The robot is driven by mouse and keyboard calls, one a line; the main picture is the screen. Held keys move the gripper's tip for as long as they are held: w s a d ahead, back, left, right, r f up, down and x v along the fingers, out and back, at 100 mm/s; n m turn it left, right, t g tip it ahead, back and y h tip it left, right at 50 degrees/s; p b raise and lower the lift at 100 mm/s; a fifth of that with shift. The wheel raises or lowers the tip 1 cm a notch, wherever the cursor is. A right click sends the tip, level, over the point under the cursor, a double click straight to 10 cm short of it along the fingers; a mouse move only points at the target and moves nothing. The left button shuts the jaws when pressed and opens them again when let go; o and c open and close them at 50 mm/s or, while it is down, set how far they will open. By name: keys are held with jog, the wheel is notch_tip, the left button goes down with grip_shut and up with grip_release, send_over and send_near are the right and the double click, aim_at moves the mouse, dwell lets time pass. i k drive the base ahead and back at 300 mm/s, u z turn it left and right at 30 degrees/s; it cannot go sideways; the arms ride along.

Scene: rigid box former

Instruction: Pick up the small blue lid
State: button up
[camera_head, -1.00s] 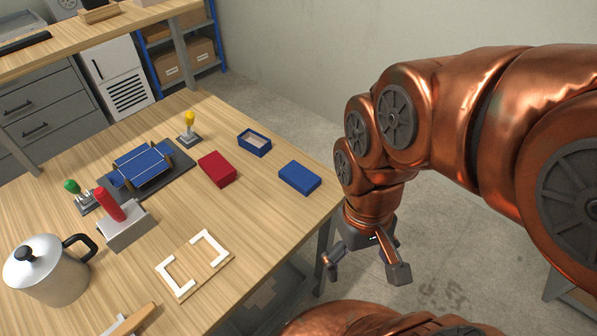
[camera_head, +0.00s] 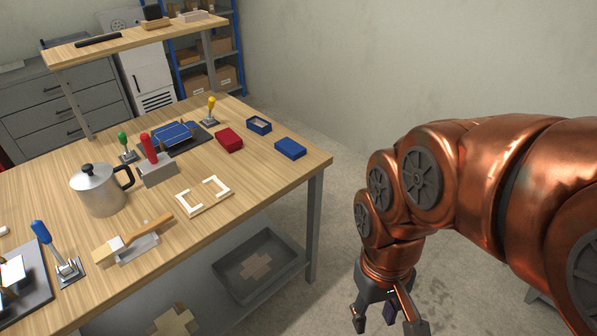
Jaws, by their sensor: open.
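A small blue lid (camera_head: 290,148) lies flat on the wooden table (camera_head: 262,182) near its right edge. A small open blue box (camera_head: 259,125) with a pale inside sits just behind it, to its left. My gripper (camera_head: 385,322) hangs to the right of the table, past its edge, fingers pointing down. It is open and empty, well apart from the lid. The fingertips are close to the bottom edge of the view.
A red box or lid (camera_head: 229,140) lies left of the blue lid. A grey tray (camera_head: 259,265) is on the shelf below.

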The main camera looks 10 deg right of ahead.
aim_at(292, 149)
jog(key=u, duration=0.55)
jog(key=i, duration=0.75)
jog(key=u, duration=0.5)
